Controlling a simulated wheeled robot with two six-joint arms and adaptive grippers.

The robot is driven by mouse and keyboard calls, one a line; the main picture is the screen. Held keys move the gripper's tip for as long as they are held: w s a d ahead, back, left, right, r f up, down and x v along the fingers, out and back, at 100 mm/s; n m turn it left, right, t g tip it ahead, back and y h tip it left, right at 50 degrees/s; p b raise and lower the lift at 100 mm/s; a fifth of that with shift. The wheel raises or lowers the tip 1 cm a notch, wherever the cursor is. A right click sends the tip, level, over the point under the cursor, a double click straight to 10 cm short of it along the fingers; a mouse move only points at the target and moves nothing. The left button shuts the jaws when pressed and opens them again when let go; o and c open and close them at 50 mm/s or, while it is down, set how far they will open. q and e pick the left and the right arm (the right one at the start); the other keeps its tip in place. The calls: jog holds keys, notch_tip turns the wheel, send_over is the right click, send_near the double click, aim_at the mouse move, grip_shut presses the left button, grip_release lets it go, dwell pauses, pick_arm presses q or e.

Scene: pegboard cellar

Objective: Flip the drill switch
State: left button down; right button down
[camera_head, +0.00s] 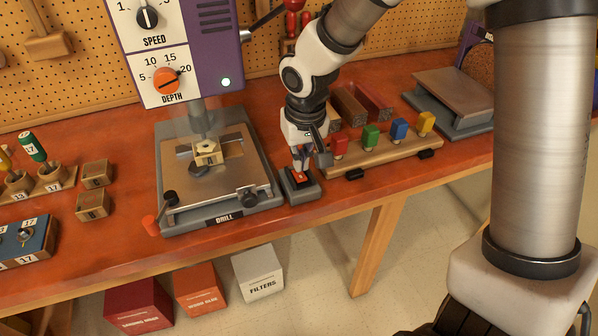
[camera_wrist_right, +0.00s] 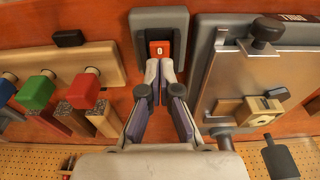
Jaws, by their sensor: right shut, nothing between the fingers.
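The drill switch is a red rocker marked 0 in a grey box (camera_head: 310,192) just right of the drill base (camera_head: 172,222). In the right wrist view the red rocker (camera_wrist_right: 160,47) shows at top centre. My right gripper (camera_head: 301,169) is shut and empty, pointing down at the switch. In the wrist view its fingertips (camera_wrist_right: 160,66) meet at the rocker's near edge; I cannot tell whether they touch it. A small wooden block (camera_head: 207,152) sits on the drill's plate. My left gripper is not in view.
A wooden rack (camera_head: 388,155) with red, green, blue and yellow pegs stands close right of the switch. The drill's clamp knob (camera_head: 249,197) is close on its left. Small wooden blocks (camera_head: 93,204) lie at the left. Boxes (camera_head: 258,273) stand below the bench's front edge.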

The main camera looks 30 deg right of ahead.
aim_at(301, 177)
jog(key=shift+f+b, duration=1)
jog(key=shift+f, duration=0.35)
dwell(0.8)
notch_tip(301, 177, up, 7)
jog(key=p, duration=0.7)
jog(key=shift+r, duration=0.1)
dwell(0.4)
